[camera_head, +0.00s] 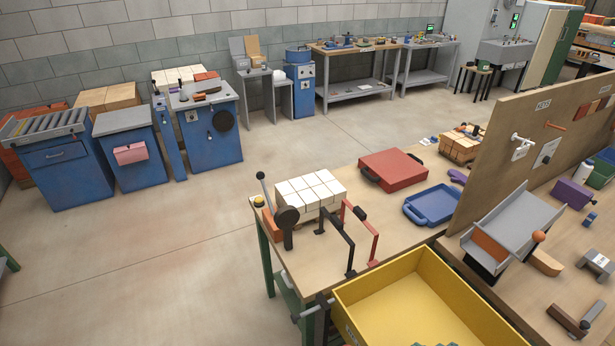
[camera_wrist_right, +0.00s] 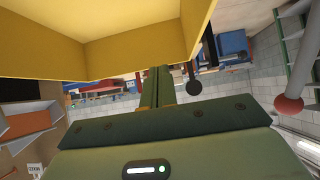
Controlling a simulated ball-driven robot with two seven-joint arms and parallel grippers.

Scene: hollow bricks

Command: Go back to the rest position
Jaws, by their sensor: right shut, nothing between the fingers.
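My right gripper (camera_wrist_right: 159,72) shows in the wrist view, its two green fingers together with nothing between them. A large yellow bin (camera_wrist_right: 130,45) fills the top left of that view, close to the fingers; whether they touch it I cannot tell. Neither gripper shows in the head view. My left gripper is in no view.
White blocks (camera_head: 310,187) are stacked near the bench's left corner, beside a black lever (camera_head: 266,195) and black and red upright handles (camera_head: 372,232). A red case (camera_head: 393,169) and blue tray (camera_head: 432,205) lie farther back. An upright board (camera_head: 520,140) stands right. Floor (camera_head: 150,250) left is clear.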

